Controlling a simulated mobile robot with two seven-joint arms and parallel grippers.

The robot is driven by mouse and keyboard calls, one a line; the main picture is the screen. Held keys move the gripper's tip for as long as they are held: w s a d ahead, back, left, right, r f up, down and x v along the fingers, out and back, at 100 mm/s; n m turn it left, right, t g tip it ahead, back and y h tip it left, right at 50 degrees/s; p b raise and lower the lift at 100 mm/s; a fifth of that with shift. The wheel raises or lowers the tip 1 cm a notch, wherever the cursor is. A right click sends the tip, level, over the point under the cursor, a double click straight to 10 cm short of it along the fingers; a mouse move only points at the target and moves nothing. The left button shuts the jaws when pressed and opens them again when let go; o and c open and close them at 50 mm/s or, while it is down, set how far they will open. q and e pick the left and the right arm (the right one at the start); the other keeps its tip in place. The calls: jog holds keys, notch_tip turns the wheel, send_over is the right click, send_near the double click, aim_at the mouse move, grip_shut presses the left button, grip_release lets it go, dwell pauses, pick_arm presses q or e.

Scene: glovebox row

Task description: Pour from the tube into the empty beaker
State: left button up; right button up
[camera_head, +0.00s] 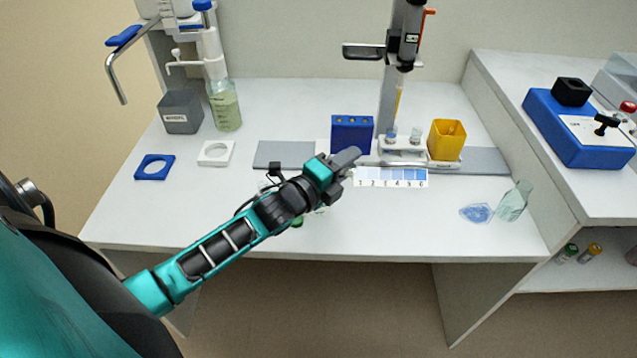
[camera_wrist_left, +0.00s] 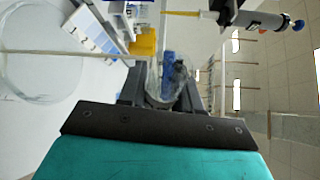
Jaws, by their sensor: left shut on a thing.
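My left gripper (camera_head: 347,160) reaches over the middle of the bench, near the blue rack (camera_head: 352,134). In the left wrist view its fingers are shut on a clear tube (camera_wrist_left: 158,82); the contents are hard to make out. A large round clear glass rim (camera_wrist_left: 42,98), apparently a beaker, shows at the left of the wrist view, apart from the tube. A thin pale rod (camera_wrist_left: 70,53) crosses above it. In the head view my forearm mostly hides the glass beneath it. My right gripper is not in view.
A clear glass vessel (camera_head: 514,202) and a blue translucent patch (camera_head: 477,213) are at the bench's right. A green-filled bottle (camera_head: 225,107) stands back left. The front left is clear.

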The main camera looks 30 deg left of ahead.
pick_arm(q)
jog(key=f+m+g+y, duration=0.1)
jog(key=f+m, duration=0.1)
jog(key=m, duration=0.1)
jog(key=d+f+m+g+y+p, duration=0.1)
jog(key=f+m+y, duration=0.1)
jog(key=m, duration=0.1)
jog(key=d+f+m+g+y, duration=0.1)
jog(key=f+m, duration=0.1)
jog(key=m, duration=0.2)
jog(key=shift+w+d+f+y+p, duration=0.15)
jog(key=shift+w+f+y+p, duration=0.15)
jog(key=shift+f+y+p, duration=0.1)
jog(key=shift+d+f+m+y, duration=0.25)
jog(key=shift+f+m+y, duration=0.05)
jog(key=shift+f+m, duration=0.2)
jog(key=shift+d+f+m+y, duration=0.2)
jog(key=shift+f+m+y, duration=0.1)
jog(key=shift+f+m, duration=0.15)
